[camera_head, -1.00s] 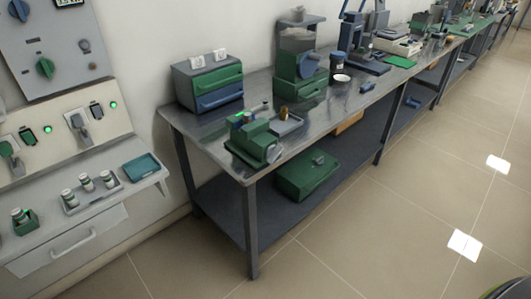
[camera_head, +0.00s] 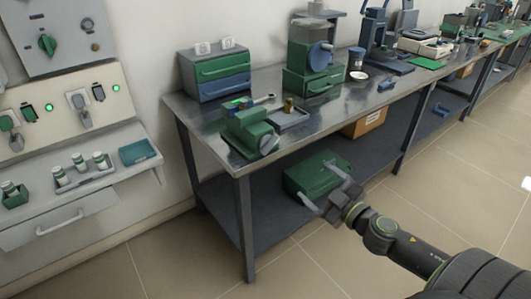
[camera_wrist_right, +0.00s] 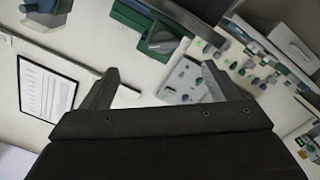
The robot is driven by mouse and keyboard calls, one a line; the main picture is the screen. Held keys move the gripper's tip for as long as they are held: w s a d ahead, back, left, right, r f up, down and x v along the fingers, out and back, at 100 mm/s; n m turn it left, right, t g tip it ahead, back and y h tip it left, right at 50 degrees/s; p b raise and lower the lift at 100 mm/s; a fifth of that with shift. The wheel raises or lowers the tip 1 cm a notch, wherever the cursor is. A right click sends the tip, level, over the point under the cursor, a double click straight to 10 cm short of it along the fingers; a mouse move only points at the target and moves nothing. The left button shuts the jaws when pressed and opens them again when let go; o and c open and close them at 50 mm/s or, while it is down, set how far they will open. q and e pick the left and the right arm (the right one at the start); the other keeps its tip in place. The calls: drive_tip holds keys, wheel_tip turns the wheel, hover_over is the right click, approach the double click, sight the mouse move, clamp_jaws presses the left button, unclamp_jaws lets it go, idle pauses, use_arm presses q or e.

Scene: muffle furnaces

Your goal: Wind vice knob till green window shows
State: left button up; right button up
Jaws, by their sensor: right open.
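The green vice (camera_head: 247,132) stands on the near left corner of the metal workbench (camera_head: 222,148). A pale round part, perhaps its knob (camera_head: 267,144), shows on its near right side. A small bright green spot (camera_head: 240,102) shows on top; I cannot tell whether it is the window. My right gripper (camera_head: 324,204) is in front of the bench, lower than the vice and to its right, touching nothing. In the right wrist view its two fingers (camera_wrist_right: 165,88) are spread with nothing between them. The vice cannot be made out there. My left gripper is not in view.
A green and blue drawer unit (camera_head: 216,71) and a green machine (camera_head: 313,70) stand behind. A green case (camera_head: 312,176) is on the lower shelf. The floor in front is clear.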

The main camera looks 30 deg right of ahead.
drive_tip(key=a+r, duration=0.1)
drive_tip(key=b, duration=0.3)
approach(272, 147)
drive_tip(key=w, duration=0.9)
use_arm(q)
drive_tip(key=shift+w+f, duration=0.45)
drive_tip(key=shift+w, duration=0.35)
use_arm(e)
drive_tip(key=shift+w+a+f+n+y, duration=0.2)
drive_tip(key=shift+a+f+n+y, duration=0.05)
drive_tip(key=shift+n+y, duration=0.05)
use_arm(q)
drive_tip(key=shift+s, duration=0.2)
